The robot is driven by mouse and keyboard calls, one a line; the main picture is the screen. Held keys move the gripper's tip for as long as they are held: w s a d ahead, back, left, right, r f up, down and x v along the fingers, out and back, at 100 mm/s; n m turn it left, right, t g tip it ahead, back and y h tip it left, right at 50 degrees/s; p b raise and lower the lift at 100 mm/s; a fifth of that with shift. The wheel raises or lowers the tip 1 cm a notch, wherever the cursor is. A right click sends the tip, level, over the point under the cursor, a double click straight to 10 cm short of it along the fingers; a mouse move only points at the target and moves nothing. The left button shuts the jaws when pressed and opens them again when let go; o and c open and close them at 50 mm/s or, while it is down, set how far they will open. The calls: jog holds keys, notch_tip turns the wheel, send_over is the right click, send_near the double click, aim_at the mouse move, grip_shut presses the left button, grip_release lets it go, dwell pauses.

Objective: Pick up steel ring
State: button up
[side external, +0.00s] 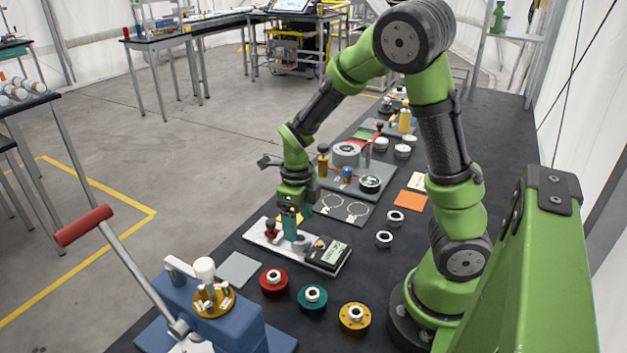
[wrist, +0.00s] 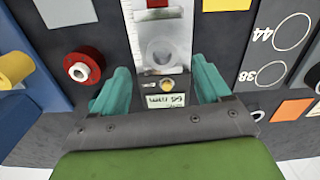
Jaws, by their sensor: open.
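A grey steel ring (wrist: 160,53) lies on a pale metal plate (wrist: 180,18) in the wrist view. It sits between and slightly beyond my fingertips, with a gap on both sides. My gripper (wrist: 161,72) has two teal fingers set wide apart, with nothing between them that they touch. In the side view my gripper (side external: 291,228) points down over the pale plate (side external: 262,238), and the ring there is hidden behind the fingers. How high the fingertips are above the plate is hard to tell.
A black block with a label (side external: 328,253) and a red piece (side external: 271,229) stand close to my fingers. Red (side external: 273,280), teal (side external: 312,298) and yellow (side external: 355,317) round parts stand in front. A blue lever press (side external: 210,310) is at the front left.

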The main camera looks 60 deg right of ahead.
aim_at(299, 238)
notch_tip(299, 238, down, 5)
jog(key=shift+w+d+r, duration=0.1)
jog(key=shift+r, duration=0.1)
jog(key=c, duration=1.3)
